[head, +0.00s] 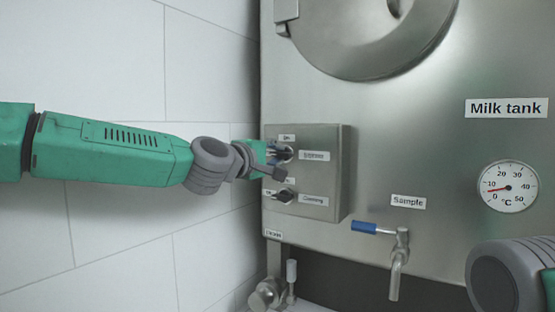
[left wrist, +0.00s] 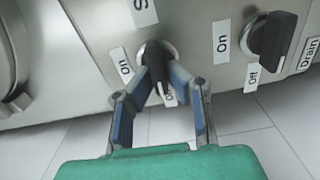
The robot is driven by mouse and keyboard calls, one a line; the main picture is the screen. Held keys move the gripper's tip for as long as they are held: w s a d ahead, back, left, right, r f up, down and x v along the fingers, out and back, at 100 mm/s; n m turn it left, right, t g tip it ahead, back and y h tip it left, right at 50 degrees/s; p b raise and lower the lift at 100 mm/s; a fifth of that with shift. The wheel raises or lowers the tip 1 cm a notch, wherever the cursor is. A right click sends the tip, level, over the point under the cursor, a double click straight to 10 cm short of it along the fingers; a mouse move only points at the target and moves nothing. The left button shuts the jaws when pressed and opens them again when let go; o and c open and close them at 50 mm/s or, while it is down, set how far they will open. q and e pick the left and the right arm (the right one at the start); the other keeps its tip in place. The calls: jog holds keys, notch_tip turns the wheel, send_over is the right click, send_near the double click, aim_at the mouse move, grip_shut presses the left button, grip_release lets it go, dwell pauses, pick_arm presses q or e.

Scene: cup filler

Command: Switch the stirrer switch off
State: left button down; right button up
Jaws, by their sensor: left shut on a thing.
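The stirrer switch (left wrist: 155,82) is the upper black knob on the steel control box (head: 339,180) of the milk tank. In the left wrist view its handle points down, toward a label there that is partly hidden and seems to read "Off". The "On" label (left wrist: 123,62) is to its left. My left gripper (head: 281,154) reaches the box from the left. In the left wrist view its two fingers (left wrist: 163,76) close on the handle from both sides. In the head view the fingers hide much of the knob. My right gripper is not in view.
A sample tap (head: 399,262) with a blue handle (head: 364,227) juts out at lower right. A tiled wall (head: 90,60) bounds the left.

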pick_arm(q)
jog(key=shift+f+n, duration=0.25)
jog(key=shift+n, duration=0.15)
jog(key=c, duration=1.6)
grip_release()
jog(key=shift+w+a, duration=0.1)
jog(key=shift+w, duration=0.05)
